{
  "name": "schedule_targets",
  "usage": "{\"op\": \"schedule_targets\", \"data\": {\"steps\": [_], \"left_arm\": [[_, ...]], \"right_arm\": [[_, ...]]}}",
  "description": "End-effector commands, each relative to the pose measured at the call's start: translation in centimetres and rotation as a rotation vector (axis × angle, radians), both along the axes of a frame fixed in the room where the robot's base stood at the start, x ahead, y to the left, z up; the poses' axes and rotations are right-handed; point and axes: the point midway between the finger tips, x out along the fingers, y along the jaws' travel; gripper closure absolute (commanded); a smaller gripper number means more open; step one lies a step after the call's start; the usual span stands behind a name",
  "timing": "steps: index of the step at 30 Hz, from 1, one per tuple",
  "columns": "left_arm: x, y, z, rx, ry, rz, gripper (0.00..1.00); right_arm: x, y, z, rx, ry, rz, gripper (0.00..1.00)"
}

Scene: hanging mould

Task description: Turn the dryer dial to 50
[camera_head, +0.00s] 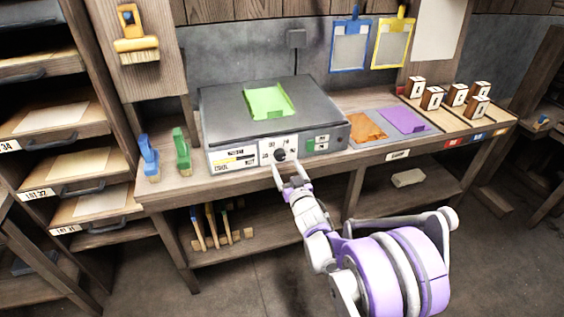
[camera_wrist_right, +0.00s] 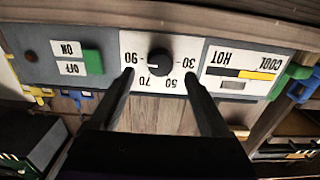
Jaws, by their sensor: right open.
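The dryer (camera_head: 225,105) is a grey flat-topped box on the workbench, with a control panel on its front. Its black round dial (camera_head: 280,155) sits on a white plate; it also shows upside down in the right wrist view (camera_wrist_right: 160,62), with the numbers 30, 50, 70 and 90 around it. I cannot tell surely where its pointer stands. My right gripper (camera_head: 291,170) is open in front of the dial. In the right wrist view its fingertips (camera_wrist_right: 159,76) lie on either side of the dial, with no visible contact. My left gripper is not in view.
A green sheet (camera_head: 268,101) lies on the dryer's top. A green ON/OFF switch (camera_wrist_right: 93,62) and a COOL/HOT gauge (camera_wrist_right: 240,75) flank the dial. Blue (camera_head: 148,157) and green (camera_head: 181,149) brushes stand left of the dryer. An orange sheet (camera_head: 367,127) lies to the right.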

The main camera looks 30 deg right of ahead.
Motion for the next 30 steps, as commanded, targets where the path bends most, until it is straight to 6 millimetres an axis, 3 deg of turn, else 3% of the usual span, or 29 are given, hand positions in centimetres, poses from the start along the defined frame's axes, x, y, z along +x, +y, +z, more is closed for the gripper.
{"op": "schedule_targets", "data": {"steps": [7, 19, 30], "left_arm": [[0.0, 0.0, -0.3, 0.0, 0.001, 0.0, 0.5], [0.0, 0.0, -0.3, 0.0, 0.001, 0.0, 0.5], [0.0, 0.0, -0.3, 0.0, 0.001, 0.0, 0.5]], "right_arm": [[3.3, -0.8, -0.1, 0.0, 0.001, 0.0, 0.2], [3.9, -0.9, 0.0, 0.0, 0.001, 0.0, 0.21], [3.9, -0.9, 0.0, 0.0, 0.001, 0.0, 0.88]]}}
